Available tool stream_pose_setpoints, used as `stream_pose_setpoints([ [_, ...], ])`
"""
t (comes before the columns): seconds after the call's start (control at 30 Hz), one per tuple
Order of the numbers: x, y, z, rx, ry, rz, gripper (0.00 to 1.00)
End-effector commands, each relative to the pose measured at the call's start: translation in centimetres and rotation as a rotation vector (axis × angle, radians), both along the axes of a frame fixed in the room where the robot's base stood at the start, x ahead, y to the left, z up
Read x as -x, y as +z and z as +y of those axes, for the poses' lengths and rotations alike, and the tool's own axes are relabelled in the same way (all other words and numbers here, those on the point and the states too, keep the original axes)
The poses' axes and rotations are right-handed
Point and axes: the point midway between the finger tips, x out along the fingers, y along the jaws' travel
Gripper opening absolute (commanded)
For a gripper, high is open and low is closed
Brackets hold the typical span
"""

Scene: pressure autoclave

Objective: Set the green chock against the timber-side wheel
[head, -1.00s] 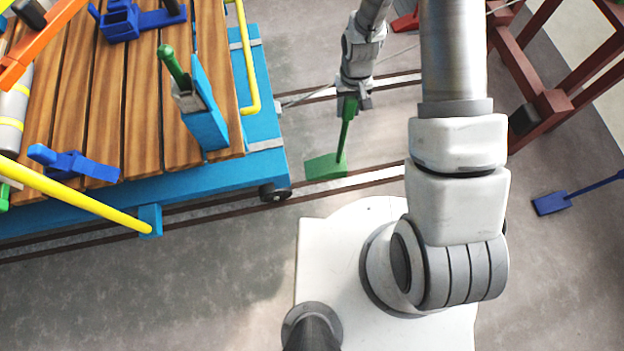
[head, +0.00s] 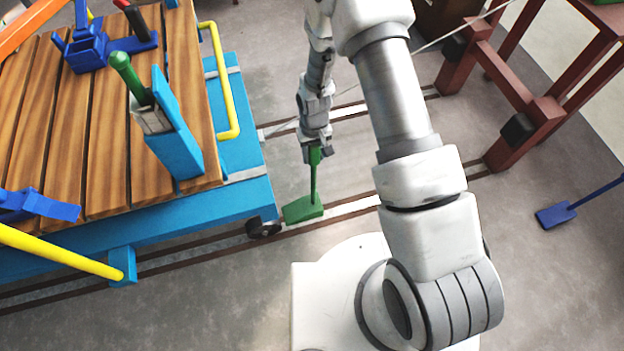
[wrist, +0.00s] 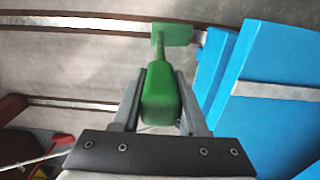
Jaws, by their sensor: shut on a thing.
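The green chock (head: 303,209) is a wedge block on a long upright green handle. My gripper (head: 315,158) is shut on the top of the handle. In the wrist view the handle (wrist: 162,95) sits between both fingers, with the block (wrist: 174,34) beyond it. The chock is low at the near rail, just right of the dark wheel (head: 263,227) at the corner of the plank-decked blue cart (head: 215,212). The gap to the wheel looks very small. I cannot tell whether they touch or whether the block rests fully on the rail.
A blue chock-like paddle (head: 556,214) lies on the floor at the right. A dark red frame (head: 515,140) stands across the rails. A yellow handrail (head: 222,85) edges the cart. The floor between cart and frame is mostly clear.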

Motion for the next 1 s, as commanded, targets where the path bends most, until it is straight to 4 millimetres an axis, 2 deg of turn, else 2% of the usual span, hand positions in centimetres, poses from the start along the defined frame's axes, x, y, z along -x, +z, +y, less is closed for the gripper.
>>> stream_pose_setpoints([
  [0.03,0.0,-1.7,0.0,0.0,0.0,0.0,0.0],
  [0.1,0.0,-3.2,0.0,0.0,0.0,-0.001,0.0],
  [0.3,-0.1,-6.1,0.0,-0.001,0.0,-0.003,0.0],
  [0.57,-0.1,-7.5,0.0,-0.001,0.0,-0.003,0.0],
  [0.8,-0.1,-10.5,0.0,-0.001,0.0,-0.003,0.0],
  [1.0,-0.1,-10.5,0.1,-0.001,0.0,-0.004,0.0],
])
